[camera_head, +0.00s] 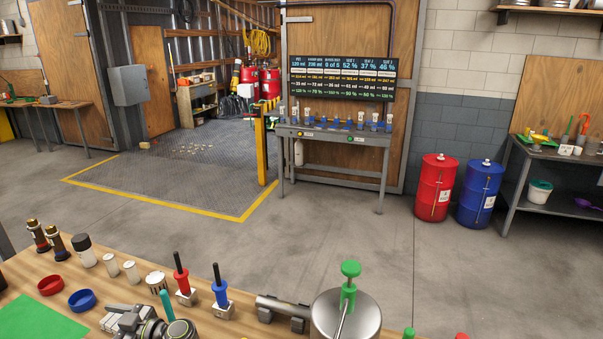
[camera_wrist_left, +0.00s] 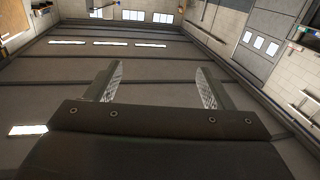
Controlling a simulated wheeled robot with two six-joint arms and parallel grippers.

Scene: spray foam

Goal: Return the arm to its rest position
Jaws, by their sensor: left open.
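My left gripper (camera_wrist_left: 160,80) shows in the left wrist view with its two fingers wide apart. Nothing is between the fingers. Behind them are a grey ribbed surface, ceiling lights and white block walls far off, so the gripper is clear of the bench. I cannot make out my left gripper in the head view. My right gripper is in neither view.
A wooden bench (camera_head: 115,318) fills the bottom of the head view. It carries red (camera_head: 182,280) and blue (camera_head: 220,292) plunger tools, a steel pot (camera_head: 325,318), a grey metal device (camera_head: 145,322) and a green mat (camera_head: 38,318).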

